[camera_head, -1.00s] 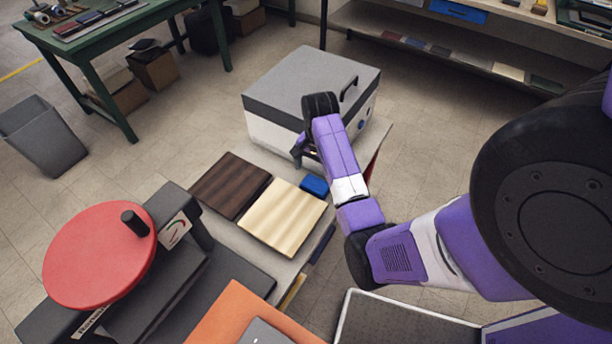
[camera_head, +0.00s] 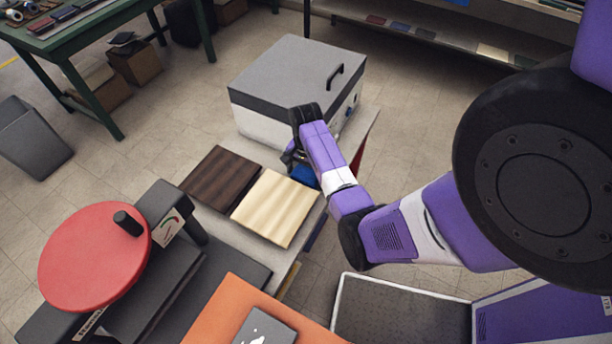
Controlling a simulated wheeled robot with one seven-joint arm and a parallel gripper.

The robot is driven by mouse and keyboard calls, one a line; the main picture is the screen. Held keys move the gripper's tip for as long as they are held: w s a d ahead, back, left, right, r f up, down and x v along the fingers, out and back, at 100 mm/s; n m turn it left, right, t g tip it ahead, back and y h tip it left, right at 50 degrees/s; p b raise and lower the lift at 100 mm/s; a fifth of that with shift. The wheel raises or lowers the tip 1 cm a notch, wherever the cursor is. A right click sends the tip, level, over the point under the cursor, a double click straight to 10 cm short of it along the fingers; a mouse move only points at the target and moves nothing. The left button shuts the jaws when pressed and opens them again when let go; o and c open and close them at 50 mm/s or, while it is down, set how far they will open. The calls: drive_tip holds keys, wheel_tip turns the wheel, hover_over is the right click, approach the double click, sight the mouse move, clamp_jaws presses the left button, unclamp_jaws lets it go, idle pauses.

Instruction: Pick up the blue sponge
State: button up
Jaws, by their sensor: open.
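The blue sponge (camera_head: 305,175) lies on the grey table (camera_head: 229,227), at the far corner of the light wooden board (camera_head: 275,208). My arm partly hides it. My gripper (camera_head: 289,160) is open and right beside the sponge, at its far left side, close above the table. The fingertips are small and dark, so whether they touch the sponge cannot be told.
A grey-and-white box with a black handle (camera_head: 296,85) stands just behind my gripper. A dark wooden board (camera_head: 220,179) lies to the left. A press with a red wheel (camera_head: 94,257) and an orange board (camera_head: 251,318) are nearer.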

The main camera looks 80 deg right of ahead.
drive_tip(key=c, duration=1.3)
drive_tip(key=shift+o, duration=0.2)
drive_tip(key=shift+r, duration=0.15)
